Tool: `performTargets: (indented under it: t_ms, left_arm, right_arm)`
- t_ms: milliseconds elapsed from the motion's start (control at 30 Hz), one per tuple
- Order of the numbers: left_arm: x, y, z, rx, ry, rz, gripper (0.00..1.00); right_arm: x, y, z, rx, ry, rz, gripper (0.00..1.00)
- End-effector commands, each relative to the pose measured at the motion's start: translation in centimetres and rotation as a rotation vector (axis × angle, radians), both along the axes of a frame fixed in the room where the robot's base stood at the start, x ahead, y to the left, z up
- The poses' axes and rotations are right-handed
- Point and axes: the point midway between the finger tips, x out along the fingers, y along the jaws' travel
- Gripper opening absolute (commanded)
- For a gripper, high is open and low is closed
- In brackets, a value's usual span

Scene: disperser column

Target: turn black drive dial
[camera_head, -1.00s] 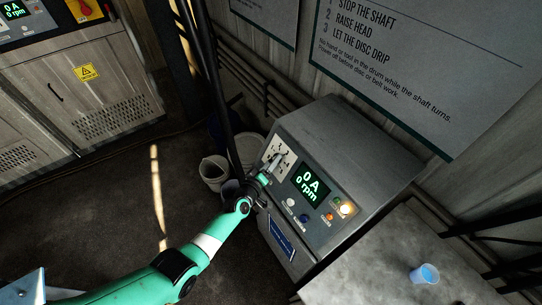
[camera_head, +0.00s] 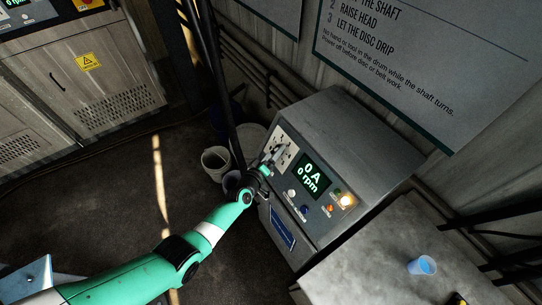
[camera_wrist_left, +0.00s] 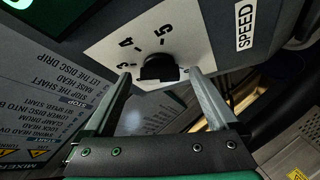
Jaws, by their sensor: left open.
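The black drive dial (camera_wrist_left: 158,68) sits on a white plate with numbers on the control cabinet. Numbers 3, 4 and 5 and the word SPEED show around it in the left wrist view. My left gripper (camera_wrist_left: 159,76) is open, with one fingertip on each side of the dial and visible gaps between. In the head view my left gripper (camera_head: 273,159) is at the white dial plate (camera_head: 287,145) and largely hides the dial. My right gripper is not in view.
The cabinet's display (camera_head: 312,175) reads 0 A and 0 rpm. Buttons and a lit amber lamp (camera_head: 346,200) are below it. Buckets (camera_head: 215,162) stand on the floor left of the cabinet. A blue cup (camera_head: 422,266) stands on the grey table (camera_head: 375,275) at lower right.

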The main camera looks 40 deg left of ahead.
Motion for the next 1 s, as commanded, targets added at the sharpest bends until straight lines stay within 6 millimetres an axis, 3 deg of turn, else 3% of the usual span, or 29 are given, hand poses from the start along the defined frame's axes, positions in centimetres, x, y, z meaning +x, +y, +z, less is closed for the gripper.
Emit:
performTargets:
  t_ms: [167, 333, 533, 700, 1000]
  left_arm:
    - [-2.1, -0.6, 1.2, -0.001, 0.003, 0.0, 0.93]
    - [-6.0, -1.7, 2.3, -0.001, 0.003, 0.0, 0.93]
    - [-9.6, -2.8, 2.8, -0.001, 0.003, 0.0, 0.93]
    - [-10.7, -3.1, 2.9, 0.0, 0.0, 0.0, 0.93]
    - [-10.7, -3.1, 2.8, 0.0, 0.0, 0.0, 0.93]
  right_arm:
    - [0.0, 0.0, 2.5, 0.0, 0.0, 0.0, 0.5]
    - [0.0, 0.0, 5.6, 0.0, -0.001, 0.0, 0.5]
    - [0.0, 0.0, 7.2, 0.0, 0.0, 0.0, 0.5]
    - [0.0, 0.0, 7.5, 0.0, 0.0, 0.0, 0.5]
    - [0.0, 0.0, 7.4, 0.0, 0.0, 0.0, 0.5]
